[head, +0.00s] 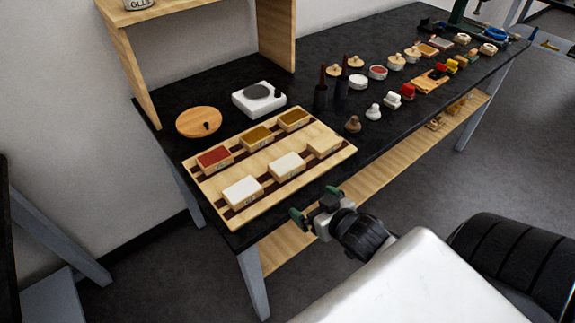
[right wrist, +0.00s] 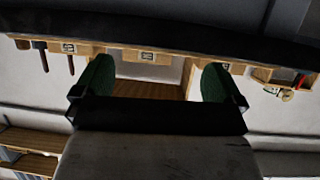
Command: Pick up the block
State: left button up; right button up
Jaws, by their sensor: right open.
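Several small rectangular blocks sit in two rows on a light wooden board with dark strips (head: 245,211). The back row has a red-topped block (head: 214,158) and two amber-topped blocks (head: 256,137) (head: 292,118). The front row has two white-topped blocks (head: 242,191) (head: 287,164) and a plain wooden one (head: 324,144). My right gripper (head: 315,204) is open and empty, just off the table's front edge, in front of the board and apart from the blocks. Its green fingers stand apart in the right wrist view (right wrist: 156,80), where no block shows clearly. My left gripper is not in view.
A wooden shelf frame (head: 277,40) stands behind. A lower wooden shelf (head: 380,178) runs underneath.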

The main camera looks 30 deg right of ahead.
aim_at(289, 166)
jog(key=w+r+t, duration=0.1)
jog(key=w, duration=0.1)
jog(key=w+d+r+t, duration=0.1)
jog(key=w, duration=0.1)
jog(key=w+d+t+y, duration=0.1)
jog(key=w, duration=0.2)
jog(key=shift+r, duration=0.4)
jog(key=shift+n, duration=0.3)
jog(key=shift+w+a+f+p, duration=0.1)
jog(key=shift+w+f+p, duration=0.2)
jog(key=shift+w, duration=0.7)
jog(key=shift+w+a+f+p, duration=0.15)
jog(key=shift+w+f, duration=0.1)
jog(key=shift+w, duration=0.7)
jog(key=shift+w+a+f+p, duration=0.1)
jog(key=shift+w+f+p, duration=0.2)
jog(key=shift+w, duration=0.7)
jog(key=c, duration=0.6)
